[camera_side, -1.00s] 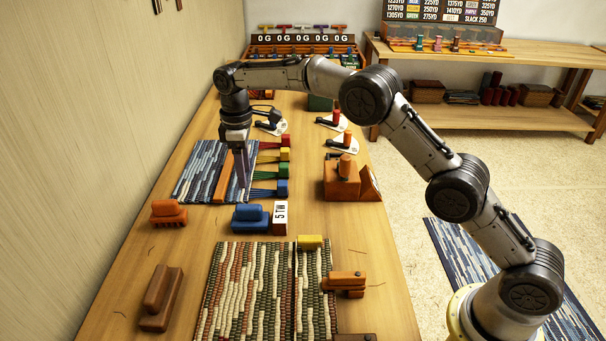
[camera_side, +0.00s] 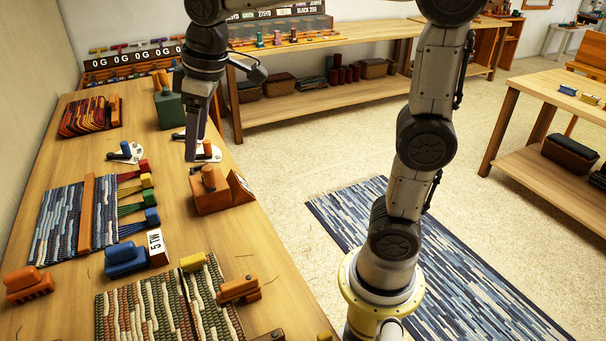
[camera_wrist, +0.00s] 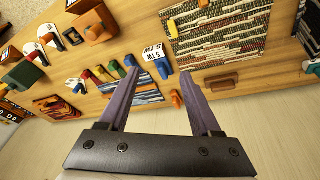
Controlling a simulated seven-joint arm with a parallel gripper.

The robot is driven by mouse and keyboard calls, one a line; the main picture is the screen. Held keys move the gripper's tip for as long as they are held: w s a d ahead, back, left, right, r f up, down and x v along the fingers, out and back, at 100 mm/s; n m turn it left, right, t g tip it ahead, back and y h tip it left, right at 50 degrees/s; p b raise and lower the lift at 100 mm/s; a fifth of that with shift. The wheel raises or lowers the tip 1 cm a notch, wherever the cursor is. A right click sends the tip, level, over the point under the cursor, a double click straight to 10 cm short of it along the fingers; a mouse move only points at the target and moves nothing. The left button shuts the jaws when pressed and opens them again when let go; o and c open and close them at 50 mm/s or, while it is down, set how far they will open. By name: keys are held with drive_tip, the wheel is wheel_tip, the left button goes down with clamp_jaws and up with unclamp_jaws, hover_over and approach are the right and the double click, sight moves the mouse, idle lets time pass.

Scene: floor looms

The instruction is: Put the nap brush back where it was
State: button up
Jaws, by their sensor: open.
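I cannot tell for sure which piece is the nap brush. Several brush-like blocks lie on the wooden bench: a blue one (camera_side: 125,258) beside the 5 TW card (camera_side: 157,246), an orange one (camera_side: 28,284) at far left, and another orange one (camera_side: 238,290) at the right edge of the striped mat. A brown block (camera_wrist: 222,81) shows in the wrist view beside that mat. My gripper (camera_side: 191,157) is open and empty, pointing down near the bench's right edge, seemingly above the bench. The wrist view shows nothing between its fingers (camera_wrist: 158,78).
A blue woven mat (camera_side: 50,225) with an orange bar lies left of coloured yarn clips. An orange box (camera_side: 212,192), a green box (camera_side: 168,110) and white discs with handles (camera_side: 125,153) stand near the gripper. The striped mat (camera_side: 140,310) is in front.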

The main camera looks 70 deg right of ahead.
drive_tip(key=s+d+f+m+t, duration=0.1)
drive_tip(key=s+f, duration=0.2)
drive_tip(key=s, duration=0.6)
drive_tip(key=s+d+f+m+t, duration=0.1)
drive_tip(key=s+f+m, duration=0.1)
drive_tip(key=s, duration=0.7)
drive_tip(key=shift+s+d+f+m, duration=0.25)
drive_tip(key=shift+s+f+m, duration=0.1)
drive_tip(key=shift+f, duration=0.2)
